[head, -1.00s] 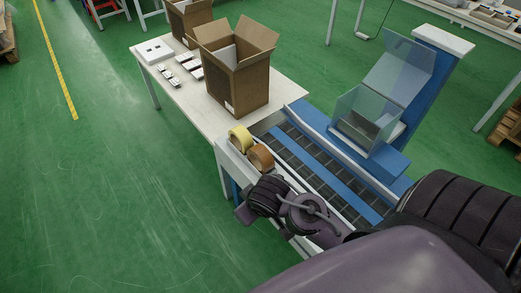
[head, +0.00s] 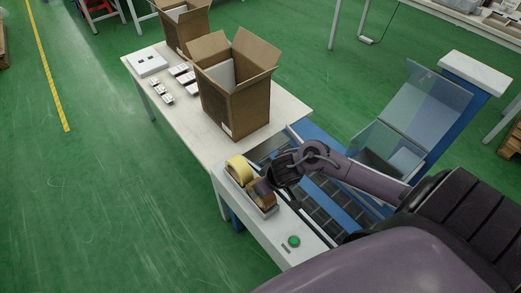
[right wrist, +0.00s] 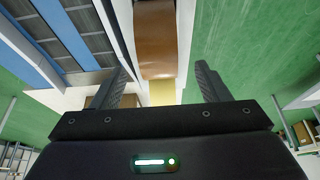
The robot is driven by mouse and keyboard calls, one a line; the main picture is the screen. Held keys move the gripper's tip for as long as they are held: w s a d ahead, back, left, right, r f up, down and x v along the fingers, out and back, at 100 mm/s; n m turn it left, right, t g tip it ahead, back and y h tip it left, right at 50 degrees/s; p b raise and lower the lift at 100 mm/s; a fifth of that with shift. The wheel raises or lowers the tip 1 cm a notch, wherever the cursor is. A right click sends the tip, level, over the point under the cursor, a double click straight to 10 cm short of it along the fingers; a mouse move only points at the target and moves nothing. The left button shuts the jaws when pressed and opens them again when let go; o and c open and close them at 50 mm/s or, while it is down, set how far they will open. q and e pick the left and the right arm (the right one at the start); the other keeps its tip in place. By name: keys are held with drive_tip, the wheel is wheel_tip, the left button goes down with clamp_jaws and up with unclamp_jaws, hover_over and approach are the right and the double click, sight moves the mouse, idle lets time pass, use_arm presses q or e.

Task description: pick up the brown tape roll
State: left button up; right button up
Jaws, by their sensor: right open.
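The brown tape roll (head: 260,198) stands at the near end of the white table edge, beside the conveyor, partly hidden by my right gripper (head: 264,187). In the right wrist view the brown tape roll (right wrist: 156,42) lies just beyond the fingertips, roughly centred between them. My right gripper (right wrist: 162,72) is open, with its two fingers apart and nothing held. The yellow tape roll (head: 240,169) stands right behind the brown one and shows below it in the wrist view (right wrist: 162,93). My left gripper is not in view.
An open cardboard box (head: 235,98) stands on the white table (head: 188,118), with a second box (head: 182,25) behind it. The conveyor (head: 325,205) and a clear-lidded blue machine (head: 425,105) are to the right. A green button (head: 294,241) sits on the near panel.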

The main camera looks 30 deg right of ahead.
drive_tip(key=shift+w+d+f, duration=0.25)
drive_tip(key=shift+w+d, duration=0.1)
drive_tip(key=shift+w+f, duration=0.1)
drive_tip(key=shift+f, duration=0.2)
drive_tip(key=shift+w+a+f+b, duration=0.2)
drive_tip(key=shift+f+b, duration=0.1)
drive_tip(key=shift+f, duration=0.3)
drive_tip(key=shift+w+a+f+b, duration=0.15)
drive_tip(key=shift+f+b, duration=0.15)
drive_tip(key=shift+f, duration=0.25)
drive_tip(key=x, duration=0.2)
drive_tip(key=shift+w+f, duration=0.15)
drive_tip(key=shift+f, duration=0.2)
drive_tip(key=shift+w+d+f+b, duration=0.1)
drive_tip(key=shift+f+b, duration=0.2)
drive_tip(key=shift+c, duration=1)
drive_tip(key=c, duration=0.7)
drive_tip(key=shift+c, duration=1.2)
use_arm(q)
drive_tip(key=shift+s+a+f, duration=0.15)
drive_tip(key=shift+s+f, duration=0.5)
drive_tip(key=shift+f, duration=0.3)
use_arm(e)
drive_tip(key=shift+w, duration=0.1)
drive_tip(key=shift+c, duration=0.4)
drive_tip(key=shift+r, duration=0.1)
